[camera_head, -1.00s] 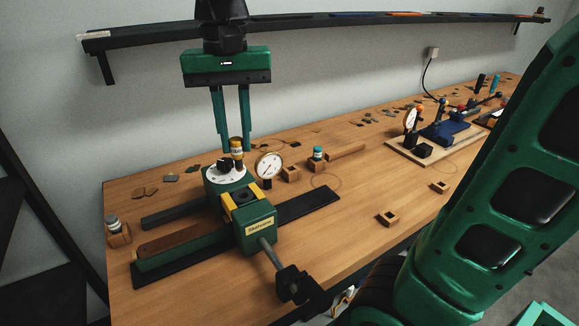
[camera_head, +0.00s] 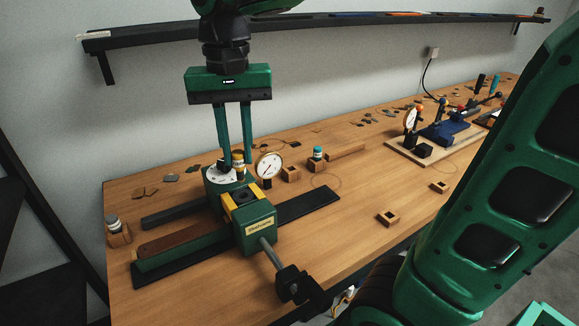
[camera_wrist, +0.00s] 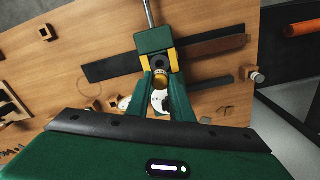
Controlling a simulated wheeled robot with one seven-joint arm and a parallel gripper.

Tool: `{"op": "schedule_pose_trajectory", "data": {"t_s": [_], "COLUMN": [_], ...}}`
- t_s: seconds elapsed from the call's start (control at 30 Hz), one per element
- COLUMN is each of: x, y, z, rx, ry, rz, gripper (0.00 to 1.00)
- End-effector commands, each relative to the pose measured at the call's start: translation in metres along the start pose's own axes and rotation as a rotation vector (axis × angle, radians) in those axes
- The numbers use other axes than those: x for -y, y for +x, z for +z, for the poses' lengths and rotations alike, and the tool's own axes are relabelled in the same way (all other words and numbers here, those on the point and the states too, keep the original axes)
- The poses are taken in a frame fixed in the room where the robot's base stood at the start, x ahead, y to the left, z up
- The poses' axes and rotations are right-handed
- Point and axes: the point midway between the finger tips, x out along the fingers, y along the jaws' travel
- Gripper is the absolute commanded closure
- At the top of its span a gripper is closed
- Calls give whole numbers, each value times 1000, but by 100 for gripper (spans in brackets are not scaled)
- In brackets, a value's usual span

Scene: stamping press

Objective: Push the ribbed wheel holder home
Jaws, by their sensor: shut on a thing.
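I take the gold-capped piece with a pale band (camera_head: 238,159) to be the ribbed wheel holder; its ribs are too small to make out. My gripper (camera_head: 236,160) points down and is shut on it, with a green finger on either side.
A dial gauge (camera_head: 268,165) stands close to the right of the fingers. A teal-capped holder (camera_head: 317,153) and a grey-capped holder (camera_head: 113,221) sit in wooden blocks. A blue fixture (camera_head: 445,132) is farther right.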

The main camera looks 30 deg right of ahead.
Motion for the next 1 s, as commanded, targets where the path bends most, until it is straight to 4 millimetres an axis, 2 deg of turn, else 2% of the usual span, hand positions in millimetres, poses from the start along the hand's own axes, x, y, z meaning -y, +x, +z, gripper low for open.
{"op": "schedule_pose_trajectory", "data": {"t_s": [0.5, 1.0], "x": [0, 0], "y": [26, 28], "z": [0, 0], "rx": [1, 0], "ry": [0, 0], "rz": [1, 0], "gripper": [100, 100]}}
